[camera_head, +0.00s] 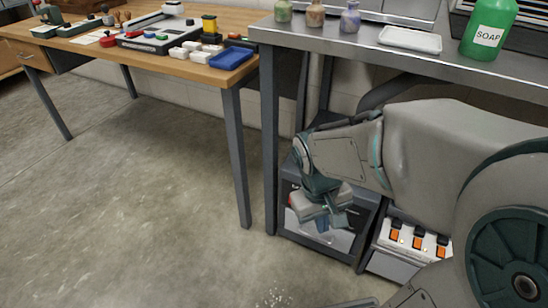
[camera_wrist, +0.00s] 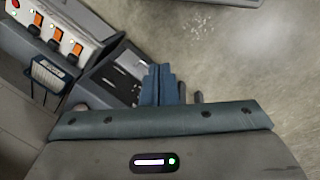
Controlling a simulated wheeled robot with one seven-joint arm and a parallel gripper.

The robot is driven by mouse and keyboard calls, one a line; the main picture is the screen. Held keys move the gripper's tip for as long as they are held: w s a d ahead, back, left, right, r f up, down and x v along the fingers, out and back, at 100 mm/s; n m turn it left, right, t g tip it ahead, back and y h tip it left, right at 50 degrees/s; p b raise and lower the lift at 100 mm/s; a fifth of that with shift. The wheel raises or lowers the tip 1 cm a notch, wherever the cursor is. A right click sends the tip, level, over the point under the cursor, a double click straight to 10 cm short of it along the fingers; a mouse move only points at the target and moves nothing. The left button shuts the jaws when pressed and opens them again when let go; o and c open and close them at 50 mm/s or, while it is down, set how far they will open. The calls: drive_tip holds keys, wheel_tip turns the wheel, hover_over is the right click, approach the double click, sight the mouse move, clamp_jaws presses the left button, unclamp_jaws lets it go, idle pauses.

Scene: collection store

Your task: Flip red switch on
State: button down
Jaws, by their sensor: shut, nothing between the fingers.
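A pale switch panel (camera_head: 408,229) with three orange rockers sits low under the metal bench, right of my gripper. The middle rocker (camera_head: 418,241) is in the row. In the wrist view the panel (camera_wrist: 62,20) is at the upper left, with orange rockers (camera_wrist: 55,33) and small lights beside them. A small round red part (camera_wrist: 15,4) shows at its top corner; I cannot tell whether it is the red switch. My gripper (camera_head: 328,215) is shut and empty, apart from the panel, in front of a dark cabinet. Its fingers (camera_wrist: 161,84) show together in the wrist view.
The dark cabinet (camera_head: 320,240) stands under the metal bench (camera_head: 350,45), left of the panel. The bench bears a green soap bottle (camera_head: 490,28) and a white tray (camera_head: 410,39). A wooden table (camera_head: 150,50) stands left.

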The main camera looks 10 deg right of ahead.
drive_tip(key=w+f+n+t+h+p, duration=0.2)
drive_tip(key=w+f+n+h+p, duration=0.5)
drive_tip(key=w+f+n+h, duration=0.4)
drive_tip(key=w+a+f+n+t+y+p, duration=0.2)
drive_tip(key=a+f+n+t, duration=0.2)
drive_tip(key=f+n, duration=0.2)
drive_tip(key=w+a+f+n+t+y+p, duration=0.2)
drive_tip(key=a+f+n+t, duration=0.3)
drive_tip(key=n, duration=0.5)
drive_tip(key=shift+a+f+y+p, duration=0.15)
drive_tip(key=shift+f+y+p, duration=0.35)
drive_tip(key=shift+f, duration=0.45)
drive_tip(key=shift+w, duration=0.15)
drive_tip(key=r+b+x, duration=0.1)
drive_tip(key=b+x, duration=0.3)
drive_tip(key=x, duration=0.9)
drive_tip(key=shift+w+d, duration=0.4)
drive_tip(key=shift+w, duration=0.1)
drive_tip(key=shift+f, duration=0.1)
